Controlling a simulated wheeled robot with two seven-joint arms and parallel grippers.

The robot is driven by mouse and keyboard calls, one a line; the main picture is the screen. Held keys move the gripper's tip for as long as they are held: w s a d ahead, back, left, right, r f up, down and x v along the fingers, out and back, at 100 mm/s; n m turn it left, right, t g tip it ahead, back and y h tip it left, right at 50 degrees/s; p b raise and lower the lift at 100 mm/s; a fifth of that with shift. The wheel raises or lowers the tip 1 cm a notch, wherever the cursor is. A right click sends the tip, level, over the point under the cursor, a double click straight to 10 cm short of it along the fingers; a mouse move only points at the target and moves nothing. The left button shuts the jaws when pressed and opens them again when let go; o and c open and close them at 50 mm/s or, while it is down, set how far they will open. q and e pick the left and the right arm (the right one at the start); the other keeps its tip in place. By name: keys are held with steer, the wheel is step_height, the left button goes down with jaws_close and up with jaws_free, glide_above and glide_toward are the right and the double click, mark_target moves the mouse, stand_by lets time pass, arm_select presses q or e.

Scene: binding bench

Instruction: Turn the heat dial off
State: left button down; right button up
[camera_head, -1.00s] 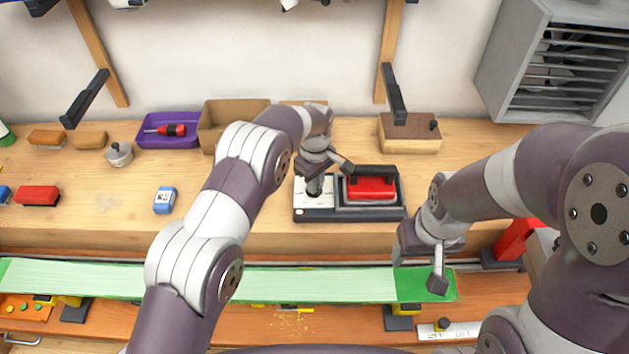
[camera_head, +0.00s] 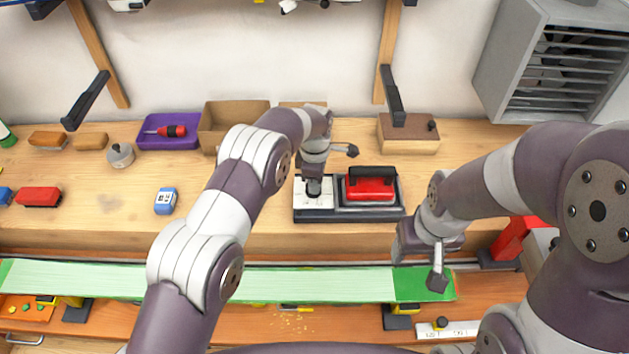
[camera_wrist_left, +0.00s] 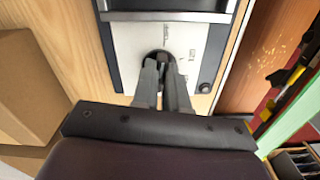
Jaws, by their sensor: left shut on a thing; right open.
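The heat dial (camera_wrist_left: 160,56) is a dark round knob on a pale panel (camera_wrist_left: 128,45), at the left part of a dark-framed unit (camera_head: 350,213). My left gripper (camera_wrist_left: 162,72) points down over the panel, its fingers closed on the dial and hiding most of it. In the head view my left gripper (camera_head: 314,185) stands at the panel, with the dial mostly hidden below it. My right gripper (camera_head: 437,275) is open and empty, over the green right end of the long strip at the bench front.
A red block with a black handle (camera_head: 370,185) sits right of the panel on the same unit. A cardboard box (camera_head: 228,115) and a purple tray (camera_head: 155,142) with a red screwdriver stand behind left. A brown-topped block (camera_head: 408,128) stands behind right.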

arm_select(q)
steer(key=shift+w+r, duration=0.1)
stand_by(0.3)
steer(key=c, duration=1.2)
jaws_free()
steer(key=shift+o, duration=0.2)
steer(key=shift+d, duration=0.1)
step_height(320, 180, up, 13)
steer(key=p, duration=1.1)
steer(key=shift+f, duration=0.2)
